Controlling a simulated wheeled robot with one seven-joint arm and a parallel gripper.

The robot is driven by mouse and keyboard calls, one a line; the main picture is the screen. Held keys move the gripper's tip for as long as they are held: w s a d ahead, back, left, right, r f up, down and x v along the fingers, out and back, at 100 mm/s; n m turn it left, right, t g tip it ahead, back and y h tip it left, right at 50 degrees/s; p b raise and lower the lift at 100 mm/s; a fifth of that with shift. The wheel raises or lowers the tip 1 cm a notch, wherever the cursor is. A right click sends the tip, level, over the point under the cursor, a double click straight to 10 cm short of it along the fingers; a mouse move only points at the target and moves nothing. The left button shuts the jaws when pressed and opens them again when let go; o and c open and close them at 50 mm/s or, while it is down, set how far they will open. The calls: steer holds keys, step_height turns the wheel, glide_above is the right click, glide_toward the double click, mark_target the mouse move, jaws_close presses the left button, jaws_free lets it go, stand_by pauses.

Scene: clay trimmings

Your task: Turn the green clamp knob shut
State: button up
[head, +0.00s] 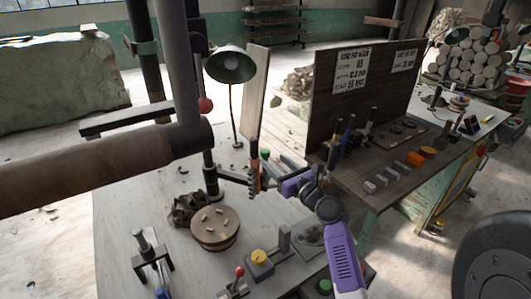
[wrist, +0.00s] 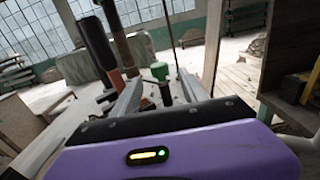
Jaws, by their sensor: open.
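The green clamp knob (wrist: 160,72) shows upright in the wrist view, in line with the gap between my gripper's fingers (wrist: 158,88). I cannot tell whether it is between the fingertips or just beyond them. In the head view a green knob (head: 265,154) sits near the dark clamp post, close to my gripper (head: 268,178). My gripper is open, with its two grey fingers apart and neither seen pressing on the knob. Part of the clamp below the knob is hidden.
A round wooden disc (head: 215,228) with small pieces stands on the workbench (head: 120,215). A yellow-knobbed block (head: 259,262) and a red-knobbed lever (head: 238,275) are near the front. A green desk lamp (head: 231,66) and a dark upright board (head: 345,100) stand behind.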

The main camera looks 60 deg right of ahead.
mark_target(268, 155)
steer(key=x, duration=0.7)
steer(key=shift+w, duration=0.15)
jaws_close()
